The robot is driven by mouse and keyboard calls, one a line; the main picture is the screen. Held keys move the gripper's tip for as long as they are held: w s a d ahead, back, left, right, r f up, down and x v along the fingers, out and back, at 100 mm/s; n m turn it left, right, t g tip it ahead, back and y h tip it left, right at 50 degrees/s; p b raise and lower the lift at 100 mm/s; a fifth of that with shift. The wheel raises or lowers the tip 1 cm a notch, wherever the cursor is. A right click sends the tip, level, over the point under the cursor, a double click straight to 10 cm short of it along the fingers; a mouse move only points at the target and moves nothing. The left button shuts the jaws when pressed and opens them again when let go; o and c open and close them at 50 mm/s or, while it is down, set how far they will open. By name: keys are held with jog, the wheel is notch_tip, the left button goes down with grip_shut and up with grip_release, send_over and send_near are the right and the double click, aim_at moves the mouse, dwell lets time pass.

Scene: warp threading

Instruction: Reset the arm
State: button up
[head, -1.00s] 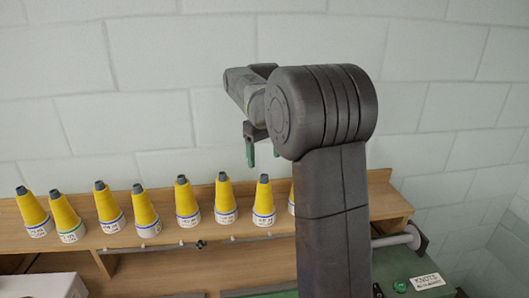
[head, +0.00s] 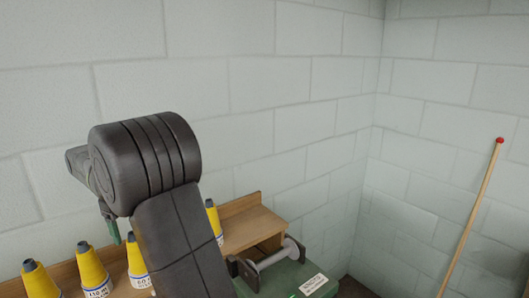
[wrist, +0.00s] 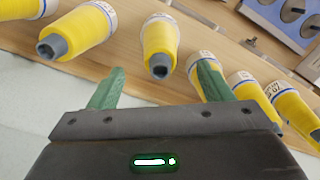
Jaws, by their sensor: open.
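My gripper (wrist: 158,88) shows in the wrist view with two green fingers spread wide apart and nothing between them. A yellow cone with a grey tip (wrist: 160,45) stands beyond the gap between the fingers, apart from them as far as I can see. In the head view my gripper (head: 111,228) is partly hidden behind my own arm, with a green finger pointing down. It hangs near yellow cones (head: 92,268) on a wooden shelf (head: 250,228). My arm hides part of the cone row.
A pale roller (head: 272,258) in dark brackets sits right of the shelf, by a green surface with a white label (head: 313,285). A red-tipped wooden stick (head: 470,222) leans at the right. The block wall (head: 290,60) rises behind, with open space above the shelf.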

jog(key=shift+f, duration=1.05)
